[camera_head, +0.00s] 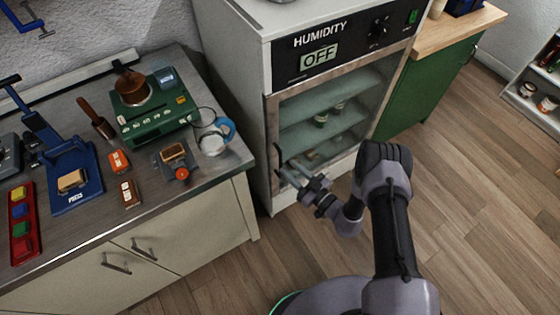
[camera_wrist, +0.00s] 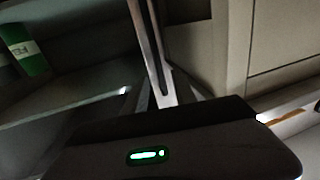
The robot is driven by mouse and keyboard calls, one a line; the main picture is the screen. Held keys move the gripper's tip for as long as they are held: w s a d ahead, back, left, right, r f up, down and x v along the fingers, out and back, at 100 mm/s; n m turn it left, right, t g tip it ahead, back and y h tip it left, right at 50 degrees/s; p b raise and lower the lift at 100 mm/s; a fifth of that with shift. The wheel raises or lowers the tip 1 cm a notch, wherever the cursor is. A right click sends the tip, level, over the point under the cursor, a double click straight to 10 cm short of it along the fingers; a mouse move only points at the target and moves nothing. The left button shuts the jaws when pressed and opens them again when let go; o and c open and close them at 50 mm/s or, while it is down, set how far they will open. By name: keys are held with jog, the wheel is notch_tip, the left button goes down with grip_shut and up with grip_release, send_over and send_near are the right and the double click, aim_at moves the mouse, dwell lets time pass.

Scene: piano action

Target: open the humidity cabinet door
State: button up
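The humidity cabinet (camera_head: 262,75) stands behind the arm, with an OFF display on its black panel. Its glass door (camera_head: 345,85) has a metal frame and looks shut. A dark upright handle (camera_head: 278,157) is on the door's left edge, low down. My gripper (camera_head: 289,176) is at the handle's lower part, its two pale fingers apart; I cannot tell whether they touch it. In the wrist view a grey bar with a dark slot (camera_wrist: 151,50), seemingly the door's edge and handle, rises beyond the black gripper body, which hides the fingertips.
A counter (camera_head: 215,172) with a green device (camera_head: 150,120), a blue-handled jug (camera_head: 212,143) and a blue press (camera_head: 72,180) stands left of the cabinet. A green cabinet (camera_head: 425,85) adjoins on the right. The wooden floor (camera_head: 475,200) is clear at right.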

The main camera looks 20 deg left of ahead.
jog(key=b+x, duration=0.1)
jog(key=x, duration=0.4)
jog(key=shift+w+a, duration=0.2)
jog(key=shift+a, duration=0.1)
grip_shut()
dwell(1.1)
